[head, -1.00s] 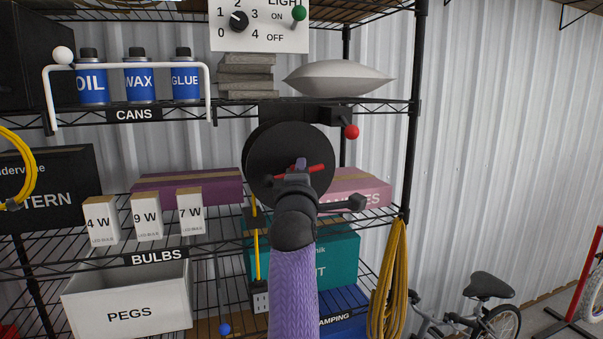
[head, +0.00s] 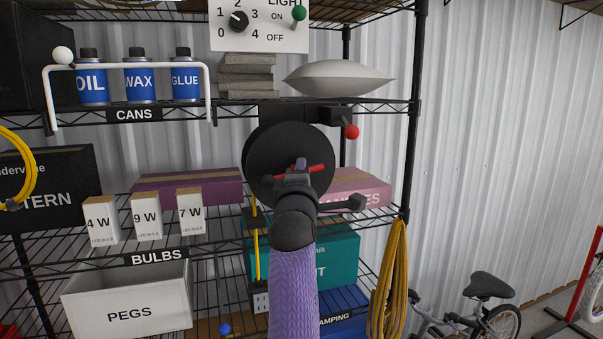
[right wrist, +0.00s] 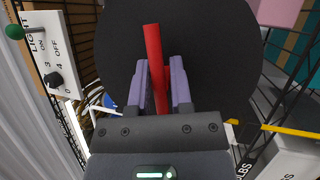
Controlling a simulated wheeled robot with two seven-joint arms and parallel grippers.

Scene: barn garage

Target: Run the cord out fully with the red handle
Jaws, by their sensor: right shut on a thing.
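A black cord reel (head: 270,150) hangs under the upper shelf in the head view. A red handle (head: 316,168) crosses the front of its disc and also shows in the right wrist view (right wrist: 153,45). My right gripper (head: 300,170) is shut on the red handle, its purple fingers (right wrist: 160,85) on either side of it. The yellow cord (head: 256,250) hangs below the reel to a socket end (head: 261,299), partly beside my arm. A red ball knob (head: 351,132) sits on the bracket at the reel's upper right. My left gripper does not show.
Bulb boxes (head: 147,219) and a purple box (head: 225,183) stand left of the reel. A teal box (head: 340,255) is behind my arm. A coiled yellow rope (head: 388,285) hangs on the right post. Open floor and a bicycle (head: 485,300) lie further right.

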